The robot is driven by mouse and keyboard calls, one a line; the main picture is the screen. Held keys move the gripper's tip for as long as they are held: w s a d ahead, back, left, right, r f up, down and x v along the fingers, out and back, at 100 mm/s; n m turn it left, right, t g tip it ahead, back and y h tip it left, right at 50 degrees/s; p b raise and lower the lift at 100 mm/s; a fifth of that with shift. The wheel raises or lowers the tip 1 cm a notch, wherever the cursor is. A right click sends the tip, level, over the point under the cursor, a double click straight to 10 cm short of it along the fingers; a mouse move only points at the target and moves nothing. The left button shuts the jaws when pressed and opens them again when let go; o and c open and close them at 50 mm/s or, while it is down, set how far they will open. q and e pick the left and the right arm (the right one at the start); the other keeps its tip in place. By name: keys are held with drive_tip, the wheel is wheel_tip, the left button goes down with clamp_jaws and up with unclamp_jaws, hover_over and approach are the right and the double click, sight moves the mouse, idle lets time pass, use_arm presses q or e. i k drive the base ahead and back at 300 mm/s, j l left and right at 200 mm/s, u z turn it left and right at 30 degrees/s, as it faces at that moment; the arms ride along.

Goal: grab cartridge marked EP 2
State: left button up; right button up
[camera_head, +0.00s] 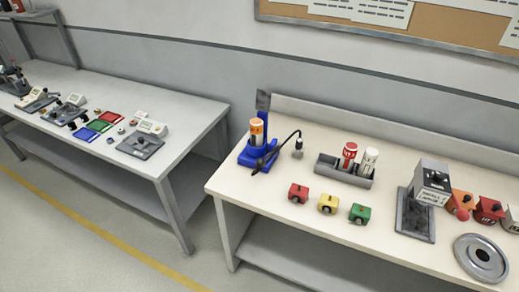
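Three cartridges show on the right-hand bench. One cartridge with an orange band and white top (257,128) stands upright in a blue holder (256,157). Neither of my grippers is in view.
Red (298,193), yellow (328,203) and green (359,213) toy-like blocks sit on the right bench (270,210) before the tray. A dark-plated device (416,215) and round metal dish (481,257) stand farther right. Another bench (190,108) holds small devices. Floor shows between benches.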

sight(256, 124)
drive_tip(key=i+j+z, duration=0.1)
drive_tip(key=j, duration=0.2)
drive_tip(key=i+j+z, duration=0.1)
drive_tip(key=j, duration=0.2)
drive_tip(key=i+j+z, duration=0.15)
drive_tip(key=j, duration=0.15)
drive_tip(key=i+j+z, duration=0.1)
drive_tip(key=j, duration=0.25)
